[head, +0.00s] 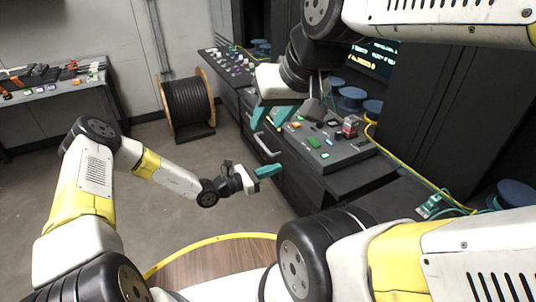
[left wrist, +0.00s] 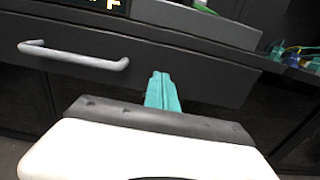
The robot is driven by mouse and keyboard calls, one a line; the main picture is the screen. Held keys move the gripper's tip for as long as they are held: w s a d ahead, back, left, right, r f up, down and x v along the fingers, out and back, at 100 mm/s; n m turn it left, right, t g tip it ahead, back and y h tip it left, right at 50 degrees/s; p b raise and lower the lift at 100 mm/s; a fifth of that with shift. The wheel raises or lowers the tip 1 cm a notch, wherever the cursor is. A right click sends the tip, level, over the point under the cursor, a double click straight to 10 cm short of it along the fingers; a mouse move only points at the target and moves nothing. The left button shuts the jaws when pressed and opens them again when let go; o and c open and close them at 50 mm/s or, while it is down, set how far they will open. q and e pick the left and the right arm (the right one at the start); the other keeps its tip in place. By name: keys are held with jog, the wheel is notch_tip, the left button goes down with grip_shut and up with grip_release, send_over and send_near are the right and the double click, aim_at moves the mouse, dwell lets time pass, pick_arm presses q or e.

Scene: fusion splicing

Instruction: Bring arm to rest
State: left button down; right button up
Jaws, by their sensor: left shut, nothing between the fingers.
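My left gripper (head: 268,171) is low in front of the black console drawers in the head view. Its teal fingers are closed together with nothing between them. In the left wrist view the shut fingers (left wrist: 162,92) point at a dark drawer front. My right gripper (head: 270,115) is higher, above the left one, in front of the console. Its two teal fingers stand apart, with no object seen between them.
The console (head: 345,153) carries colored buttons and small parts. A silver drawer handle (left wrist: 75,55) is left of my left fingers in the wrist view. A cable reel (head: 187,106) stands behind on the floor. A side bench (head: 45,105) is at far left. Open floor lies around my left forearm.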

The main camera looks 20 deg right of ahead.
pick_arm(q)
jog(key=s+a, duration=0.2)
jog(key=a, duration=0.8)
jog(key=s+a+r+m+t+y, duration=0.1)
jog(key=s+a+r+m+y, duration=0.4)
jog(key=a+r, duration=0.4)
jog(key=s+a+r+m+t+y, duration=0.1)
jog(key=s+a+r+m+y, duration=0.4)
jog(key=r, duration=0.8)
jog(key=s+a+r+m+y, duration=0.5)
jog(key=s+a+r+m, duration=0.4)
jog(key=a+r, duration=0.3)
jog(key=shift+s+a+m+t, duration=0.3)
jog(key=shift+m+t, duration=0.1)
jog(key=shift+m, duration=0.5)
jog(key=shift+d+r, duration=0.1)
